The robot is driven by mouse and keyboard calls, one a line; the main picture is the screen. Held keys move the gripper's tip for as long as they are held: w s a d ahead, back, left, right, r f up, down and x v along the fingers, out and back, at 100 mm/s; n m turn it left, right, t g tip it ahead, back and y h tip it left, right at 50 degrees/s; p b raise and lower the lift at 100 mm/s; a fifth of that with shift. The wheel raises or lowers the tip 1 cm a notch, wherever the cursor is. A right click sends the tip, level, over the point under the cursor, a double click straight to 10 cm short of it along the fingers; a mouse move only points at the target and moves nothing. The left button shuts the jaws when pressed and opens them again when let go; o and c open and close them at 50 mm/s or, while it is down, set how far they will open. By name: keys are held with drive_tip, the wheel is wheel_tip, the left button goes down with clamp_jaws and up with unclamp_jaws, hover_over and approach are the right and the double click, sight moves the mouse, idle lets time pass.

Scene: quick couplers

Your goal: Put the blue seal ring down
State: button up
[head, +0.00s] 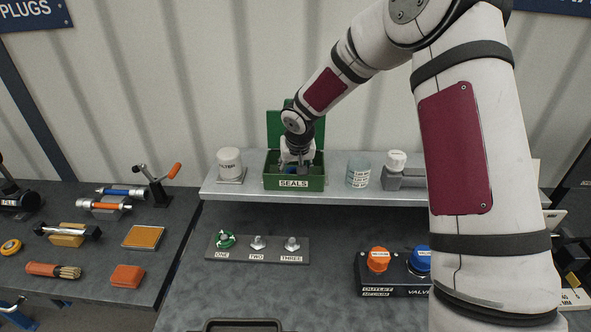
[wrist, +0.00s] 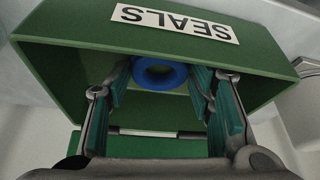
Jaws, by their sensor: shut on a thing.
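The blue seal ring (wrist: 160,73) sits between the fingertips of my gripper (wrist: 161,80) in the wrist view. My gripper is shut on it, with the teal finger pads at its two sides. The ring is inside the open green SEALS box (wrist: 262,57), near the wall with the label. In the head view my gripper (head: 299,160) reaches down into the SEALS box (head: 318,184), and a little blue shows between the fingers. I cannot tell whether the ring touches the box floor.
The box stands on a grey shelf (head: 236,193), its lid raised behind. A white jar (head: 230,163) is to its left, a clear labelled container (head: 358,172) to its right. Below, a rack (head: 259,249) holds couplers ONE, TWO and THREE, ONE with a green ring.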

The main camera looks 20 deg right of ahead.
drive_tip(key=shift+f, duration=0.25)
drive_tip(key=shift+s+f, duration=0.1)
drive_tip(key=shift+f, duration=0.15)
drive_tip(key=o, duration=1.3)
drive_tip(key=shift+f, duration=0.15)
